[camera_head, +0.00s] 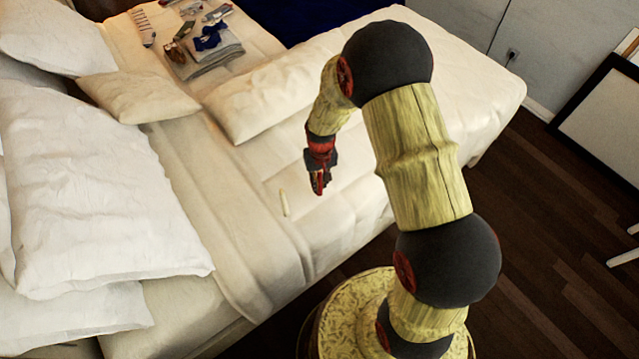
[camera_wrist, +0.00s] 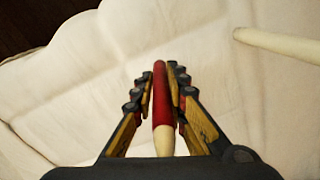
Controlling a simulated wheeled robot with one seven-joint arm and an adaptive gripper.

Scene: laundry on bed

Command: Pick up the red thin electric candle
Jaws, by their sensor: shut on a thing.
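The red thin electric candle (camera_wrist: 160,101) is between the two fingers of my gripper (camera_wrist: 160,88) in the wrist view. Its red body points away from the camera and its pale end is nearest. My gripper is shut on it, with a finger on each side. In the head view my gripper (camera_head: 318,184) is over the bed, and a bit of red shows at its fingertips. How far the candle is above the cover cannot be told.
A pale thin stick-like candle (camera_head: 284,203) lies on the bed (camera_head: 345,205) left of my gripper; it also shows in the wrist view (camera_wrist: 280,45). White pillows (camera_head: 90,185) lie at the left. Folded clothes (camera_head: 205,55) lie at the back.

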